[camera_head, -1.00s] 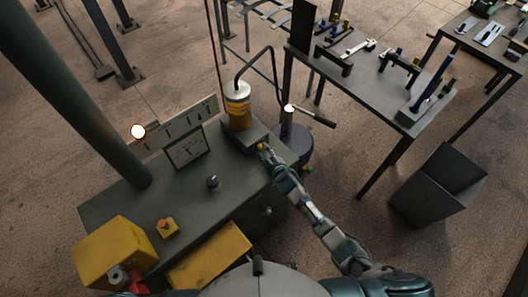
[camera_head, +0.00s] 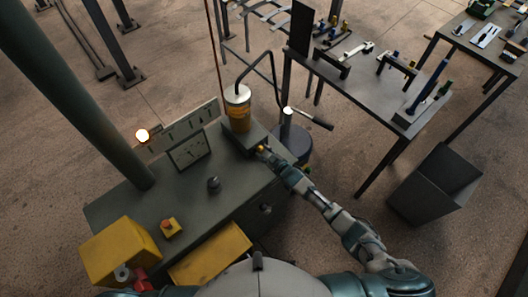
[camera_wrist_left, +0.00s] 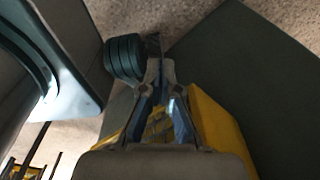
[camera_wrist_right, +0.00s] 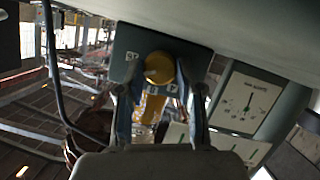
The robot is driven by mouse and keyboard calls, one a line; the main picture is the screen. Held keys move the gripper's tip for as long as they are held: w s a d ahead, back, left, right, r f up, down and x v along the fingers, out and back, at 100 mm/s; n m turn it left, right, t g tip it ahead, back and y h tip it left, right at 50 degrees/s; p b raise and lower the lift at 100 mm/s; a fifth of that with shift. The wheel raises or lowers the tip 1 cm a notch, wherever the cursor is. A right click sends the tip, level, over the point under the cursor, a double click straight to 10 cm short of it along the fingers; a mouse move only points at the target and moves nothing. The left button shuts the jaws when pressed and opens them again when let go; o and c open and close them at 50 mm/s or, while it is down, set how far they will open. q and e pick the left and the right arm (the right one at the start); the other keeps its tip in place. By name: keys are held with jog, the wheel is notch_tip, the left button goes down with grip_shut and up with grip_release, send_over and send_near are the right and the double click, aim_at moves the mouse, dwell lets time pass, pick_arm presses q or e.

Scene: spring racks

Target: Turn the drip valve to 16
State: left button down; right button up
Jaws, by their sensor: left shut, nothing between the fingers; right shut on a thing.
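The drip valve appears to be the round yellow knob (camera_wrist_right: 158,68) on a dark block in the right wrist view. My right gripper (camera_head: 264,152) is at that block on the machine's right end, its fingers shut on the knob.
The dark machine top (camera_head: 155,205) carries a dial gauge (camera_head: 190,150), a black knob (camera_head: 213,184), a yellow box (camera_head: 118,250) and a lit lamp (camera_head: 142,135). A rack table (camera_head: 375,100) with tools and a dark bin (camera_head: 435,185) stand at right.

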jog(key=shift+d+f+m+g+y, duration=0.15)
jog(key=shift+m+g+y, duration=0.15)
jog(key=shift+m, duration=0.3)
jog(key=o, duration=0.9)
jog(key=shift+c, duration=0.2)
jog(key=v, duration=1.2)
